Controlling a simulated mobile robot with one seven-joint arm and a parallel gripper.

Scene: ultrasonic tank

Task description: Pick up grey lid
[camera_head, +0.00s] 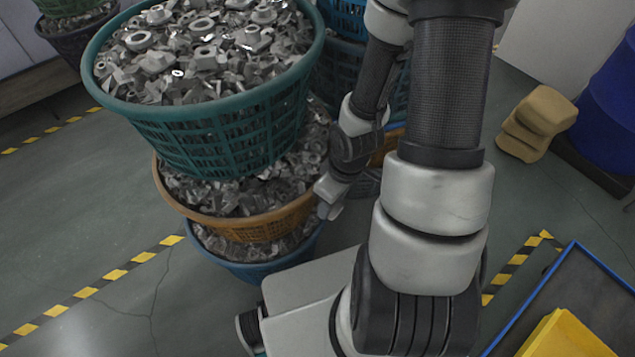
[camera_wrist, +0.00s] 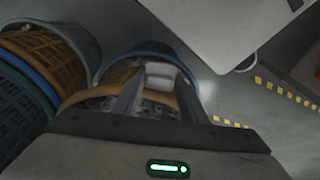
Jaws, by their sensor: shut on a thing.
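My gripper (camera_wrist: 159,84) shows in the wrist view with its two fingers closing in on a small light grey piece (camera_wrist: 161,72) between the tips. I take this piece for the grey lid, but its full shape does not show. Behind it are an orange basket rim and a blue basket rim. In the head view my gripper (camera_head: 332,193) hangs at the right side of the stacked baskets, largely seen from behind, and the held piece is hard to tell from the fingers.
A green basket (camera_head: 215,140) full of metal parts stands on an orange basket (camera_head: 243,226) and a blue basket (camera_head: 262,268), close left of my gripper. A blue-edged tray (camera_head: 546,290) with a yellow block (camera_head: 567,338) is at lower right. Brown sacks (camera_head: 540,118) and a blue drum (camera_head: 610,105) stand at right.

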